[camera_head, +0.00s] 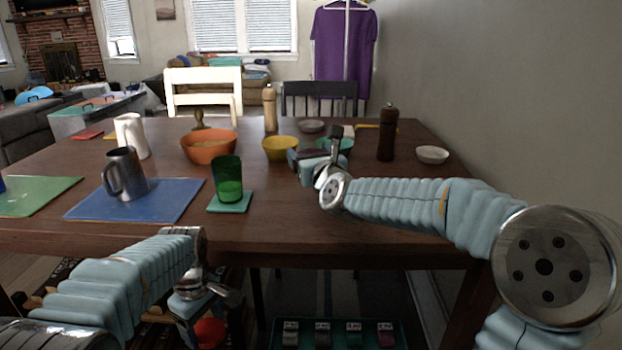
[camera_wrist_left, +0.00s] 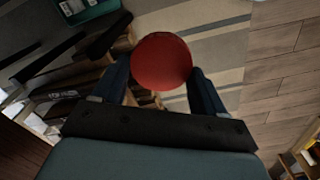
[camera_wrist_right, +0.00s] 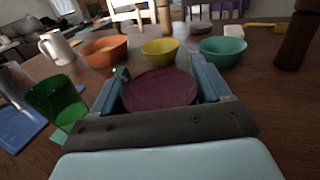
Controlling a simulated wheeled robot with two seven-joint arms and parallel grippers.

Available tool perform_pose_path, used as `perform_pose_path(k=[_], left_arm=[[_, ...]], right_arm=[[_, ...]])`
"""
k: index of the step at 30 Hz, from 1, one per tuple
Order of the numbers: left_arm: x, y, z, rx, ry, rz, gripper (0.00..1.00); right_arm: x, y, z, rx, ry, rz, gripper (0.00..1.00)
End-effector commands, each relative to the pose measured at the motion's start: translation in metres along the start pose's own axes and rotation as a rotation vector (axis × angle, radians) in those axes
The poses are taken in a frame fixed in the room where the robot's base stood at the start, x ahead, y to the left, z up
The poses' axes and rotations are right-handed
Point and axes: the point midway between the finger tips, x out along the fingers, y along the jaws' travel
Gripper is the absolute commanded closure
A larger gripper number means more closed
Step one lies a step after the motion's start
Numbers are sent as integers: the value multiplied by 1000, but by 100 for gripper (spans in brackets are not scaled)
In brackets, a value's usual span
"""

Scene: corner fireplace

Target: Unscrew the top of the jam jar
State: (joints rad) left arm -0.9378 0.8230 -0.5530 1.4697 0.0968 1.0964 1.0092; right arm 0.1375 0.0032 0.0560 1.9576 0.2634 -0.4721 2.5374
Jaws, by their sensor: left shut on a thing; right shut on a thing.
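My left gripper (camera_head: 203,312) hangs low in front of the table's near edge. It is shut on a round red lid-like piece (camera_head: 209,333), which also shows as a red disc in the left wrist view (camera_wrist_left: 161,61). My right gripper (camera_wrist_right: 162,76) is over the table. It is shut around a round thing with a dark purple-red top (camera_wrist_right: 160,91), which looks like the jam jar. I cannot tell whether that top is jam or a cover. The jar's sides are hidden, and the red piece and jar are well apart.
On the wooden table (camera_head: 300,226) stand an orange bowl (camera_head: 208,147), a yellow bowl (camera_head: 280,149), a teal bowl (camera_wrist_right: 222,51), a green glass (camera_head: 228,179), a metal mug (camera_head: 124,175) and a dark pepper mill (camera_head: 387,134). A crate (camera_head: 272,338) lies on the floor below.

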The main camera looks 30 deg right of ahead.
Motion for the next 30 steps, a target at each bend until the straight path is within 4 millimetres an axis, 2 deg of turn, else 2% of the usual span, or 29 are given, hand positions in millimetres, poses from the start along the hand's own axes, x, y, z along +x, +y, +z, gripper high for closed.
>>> perform_pose_path(k=[3, 10, 15, 28, 29, 30], left_arm=[[1, 0, 0, 0, 0, 0, 65], [0, 0, 0, 1, 0, 0, 65], [1, 0, 0, 1, 0, 0, 65], [6, 0, 0, 1, 0, 0, 65], [5, 0, 0, 1, 0, 1, 65], [4, 0, 0, 1, 0, 1, 65]], right_arm=[[13, -6, -16, -1, -2, -1, 100], [27, -11, -35, 1, 0, -1, 100], [26, -10, -59, 0, -2, 0, 100], [25, -10, -64, 1, -6, -1, 100], [25, -10, -64, 1, -3, 0, 20], [25, -10, -64, 1, -3, 0, 14]])
